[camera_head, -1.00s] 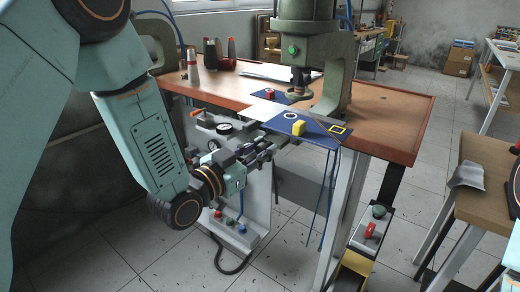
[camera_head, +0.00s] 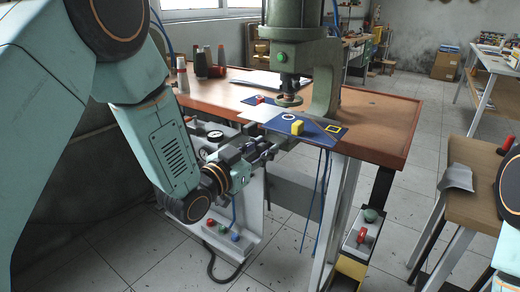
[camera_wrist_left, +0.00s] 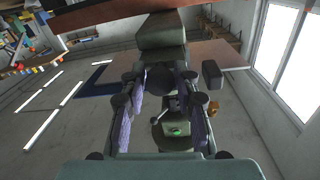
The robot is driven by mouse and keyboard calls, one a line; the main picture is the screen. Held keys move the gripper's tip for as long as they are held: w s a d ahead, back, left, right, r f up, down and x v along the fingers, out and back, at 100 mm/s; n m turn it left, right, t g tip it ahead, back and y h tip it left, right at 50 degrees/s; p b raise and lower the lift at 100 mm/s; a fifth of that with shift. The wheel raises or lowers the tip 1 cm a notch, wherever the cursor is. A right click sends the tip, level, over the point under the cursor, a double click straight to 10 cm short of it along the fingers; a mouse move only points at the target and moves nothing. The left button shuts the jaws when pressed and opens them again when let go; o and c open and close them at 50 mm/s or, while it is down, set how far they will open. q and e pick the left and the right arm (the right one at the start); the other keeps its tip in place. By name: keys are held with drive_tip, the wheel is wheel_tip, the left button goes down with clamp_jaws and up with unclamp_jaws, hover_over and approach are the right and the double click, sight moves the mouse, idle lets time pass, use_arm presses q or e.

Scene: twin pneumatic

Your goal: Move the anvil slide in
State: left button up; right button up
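The plate lies at the left side of a blue mat (camera_head: 318,134), partly under the ram. My left gripper (camera_head: 272,147) is in front of and below the table edge, apart from the plate. In the left wrist view my left gripper (camera_wrist_left: 160,92) has its two purple-padded fingers spread, with nothing seen held between them. The slide cannot be clearly made out there. My right gripper is out of view.
A yellow block (camera_head: 297,128) and a red block (camera_head: 259,99) sit by the plate. A gauge (camera_head: 214,136) and the panel with coloured buttons (camera_head: 222,230) are close to my left arm. Thread spools (camera_head: 202,63) stand at the table's left. A wooden stool (camera_head: 478,170) is at right.

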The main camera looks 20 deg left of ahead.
use_arm(q)
drive_tip(key=shift+o, duration=1.4)
drive_tip(key=shift+w+f, duration=0.1)
drive_tip(key=shift+s+a, duration=0.1)
drive_tip(key=shift+s, duration=0.1)
drive_tip(key=shift+s+a, duration=0.15)
drive_tip(key=shift+s, duration=0.15)
drive_tip(key=v, duration=1.1)
drive_tip(key=shift+s, duration=0.15)
